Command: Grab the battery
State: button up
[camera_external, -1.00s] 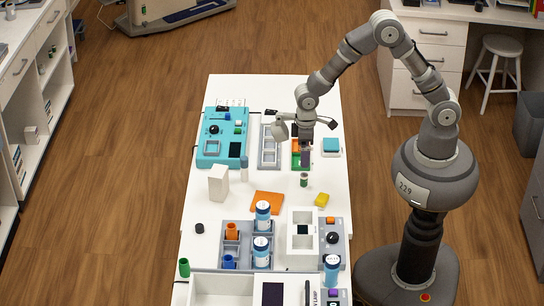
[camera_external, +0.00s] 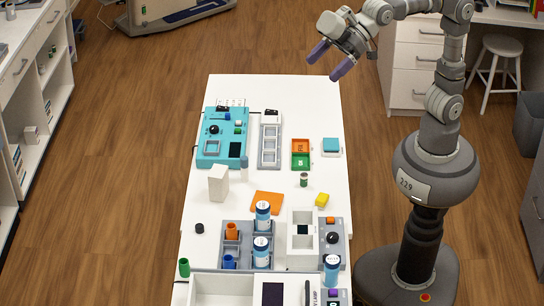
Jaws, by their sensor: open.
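A small upright cylinder, dark green with a lighter top, stands on the white table right of its middle and looks like the battery (camera_external: 304,180). It is free, with nothing touching it. My gripper (camera_external: 331,61) is high up beyond the table's far end, well away from the battery. Its two purple-tipped fingers are spread wide apart, pointing down and left, with nothing between them.
On the white table (camera_external: 335,200), an orange-and-green tray (camera_external: 300,154) lies beyond the battery. A white box (camera_external: 218,183) and turquoise device (camera_external: 212,162) stand left. Blue-and-white bottles (camera_external: 263,214) stand in front.

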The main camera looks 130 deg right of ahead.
jog(key=s+a+r+n+t, duration=0.1)
jog(key=s+a+r+t, duration=0.1)
jog(key=r, duration=0.4)
jog(key=s+a+r+n+t+y+b, duration=0.1)
jog(key=s+a+r+t, duration=0.1)
jog(key=s+a+r, duration=0.3)
notch_tip(320, 180, up, 2)
jog(key=shift+a+r, duration=0.1)
jog(key=shift+a, duration=0.65)
jog(key=shift+s+a+r+n+t+y, duration=0.15)
jog(key=shift+s+a+r+y, duration=0.2)
jog(key=shift+r, duration=0.2)
jog(key=shift+s+a+r+n+t+y, duration=0.15)
jog(key=shift+s+a+r, duration=0.05)
jog(key=shift+s+r, duration=0.3)
jog(key=c, duration=0.5)
jog(key=shift+r, duration=0.15)
jog(key=c, duration=0.3)
jog(key=shift+w, duration=0.1)
